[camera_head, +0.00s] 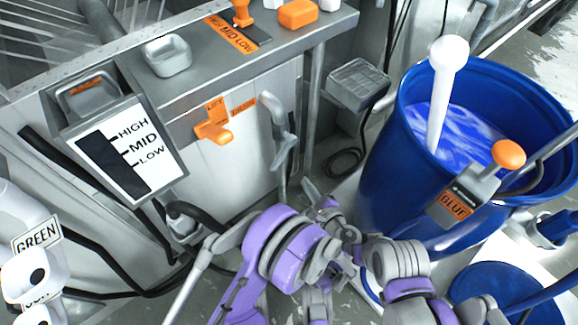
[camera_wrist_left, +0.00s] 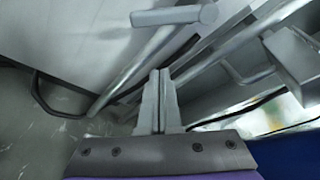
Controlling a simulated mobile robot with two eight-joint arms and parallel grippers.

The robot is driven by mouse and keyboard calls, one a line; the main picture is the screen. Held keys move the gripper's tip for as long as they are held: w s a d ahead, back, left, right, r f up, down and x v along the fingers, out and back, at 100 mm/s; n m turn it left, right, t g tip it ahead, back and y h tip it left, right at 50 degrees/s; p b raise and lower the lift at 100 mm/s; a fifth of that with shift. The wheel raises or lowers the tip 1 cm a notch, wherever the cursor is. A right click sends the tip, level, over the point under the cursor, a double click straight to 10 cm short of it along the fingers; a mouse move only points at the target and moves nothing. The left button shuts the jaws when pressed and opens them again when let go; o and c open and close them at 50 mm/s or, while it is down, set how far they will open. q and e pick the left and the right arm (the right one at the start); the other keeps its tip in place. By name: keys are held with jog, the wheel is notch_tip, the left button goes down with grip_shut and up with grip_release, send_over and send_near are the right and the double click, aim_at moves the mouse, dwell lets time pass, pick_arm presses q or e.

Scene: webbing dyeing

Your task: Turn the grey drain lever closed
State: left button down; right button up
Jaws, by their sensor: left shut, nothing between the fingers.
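The grey drain lever (camera_head: 284,150) is mounted on the front of the steel tank, right of the orange label, and its handle hangs down. In the left wrist view a grey bar with a rounded end, which looks like this lever (camera_wrist_left: 175,16), lies across the top. My left gripper (camera_head: 325,207) is low in front of the tank, below and right of the lever. In the left wrist view its fingers (camera_wrist_left: 160,75) are together and empty, apart from the bar. My right gripper cannot be made out.
An orange lever (camera_head: 214,130) sits left of the grey one. A vertical pipe (camera_head: 313,105) and a grey pedal box (camera_head: 358,84) stand to the right. The blue barrel (camera_head: 385,190) of blue liquid is close on the right. A level gauge (camera_head: 125,150) is at left.

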aim_at(283, 154)
pick_arm(q)
jog(key=b+x, duration=0.2)
jog(key=x, duration=0.8)
jog(key=shift+s+a+r, duration=0.4)
jog(key=shift+a+r, duration=0.15)
jog(key=shift+r, duration=0.1)
jog(key=shift+s+a+r, duration=0.35)
jog(key=shift+a+r, duration=0.2)
jog(key=shift+r, duration=0.1)
